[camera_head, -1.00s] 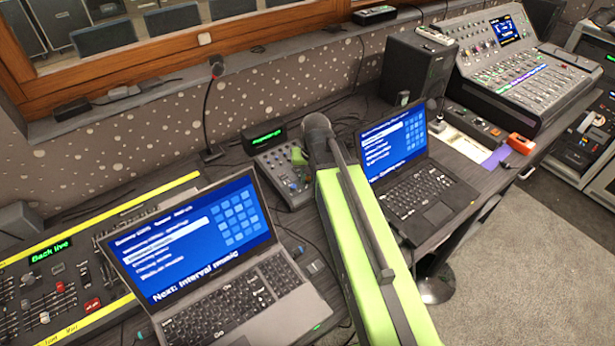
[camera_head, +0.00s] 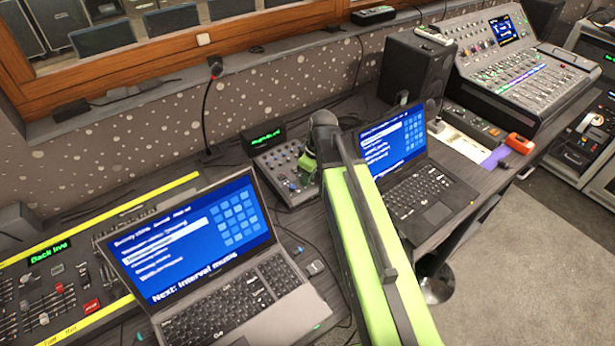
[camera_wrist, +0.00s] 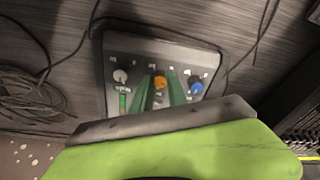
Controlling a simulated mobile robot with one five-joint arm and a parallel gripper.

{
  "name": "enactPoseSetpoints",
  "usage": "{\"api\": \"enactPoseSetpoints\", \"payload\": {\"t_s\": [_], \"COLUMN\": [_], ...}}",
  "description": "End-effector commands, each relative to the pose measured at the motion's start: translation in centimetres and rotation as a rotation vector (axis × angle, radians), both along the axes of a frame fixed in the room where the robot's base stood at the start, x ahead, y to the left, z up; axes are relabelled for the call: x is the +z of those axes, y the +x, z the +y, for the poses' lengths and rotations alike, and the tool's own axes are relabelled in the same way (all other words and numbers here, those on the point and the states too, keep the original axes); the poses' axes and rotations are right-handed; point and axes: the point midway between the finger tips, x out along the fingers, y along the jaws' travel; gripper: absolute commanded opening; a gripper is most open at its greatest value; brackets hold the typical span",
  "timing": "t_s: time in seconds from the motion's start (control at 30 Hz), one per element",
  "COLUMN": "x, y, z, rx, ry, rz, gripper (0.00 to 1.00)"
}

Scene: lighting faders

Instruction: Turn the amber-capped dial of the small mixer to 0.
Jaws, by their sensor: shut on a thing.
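The small mixer (camera_wrist: 206,57) is a grey panel on the dark desk, and it also shows in the head view (camera_head: 270,157) between the two laptops. Its amber-capped dial (camera_wrist: 160,83) is in the middle of a row, with a white-capped dial (camera_wrist: 120,76) to its left and a blue-capped dial (camera_wrist: 196,86) to its right. My gripper (camera_wrist: 161,90) has its two green fingers on either side of the amber cap, shut on it. The dial's pointer and scale marks are too small to read. The wrist housing hides the mixer's near part.
An open laptop (camera_head: 235,300) stands left of my arm and another (camera_head: 425,190) right of it. A small box with a green display (camera_head: 265,138) is just behind the mixer. A gooseneck microphone (camera_head: 206,105) stands behind to the left. Loose cables (camera_wrist: 30,95) lie beside the mixer.

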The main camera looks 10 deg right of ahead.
Motion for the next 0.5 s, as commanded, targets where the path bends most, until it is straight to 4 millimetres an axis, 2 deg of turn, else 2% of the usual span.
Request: {"api": "enactPoseSetpoints", "payload": {"t_s": [0.5], "x": [-0.02], "y": [-0.07], "z": [-0.07], "rx": [0.487], "ry": [-0.048], "rz": [-0.013], "gripper": [0.0]}}
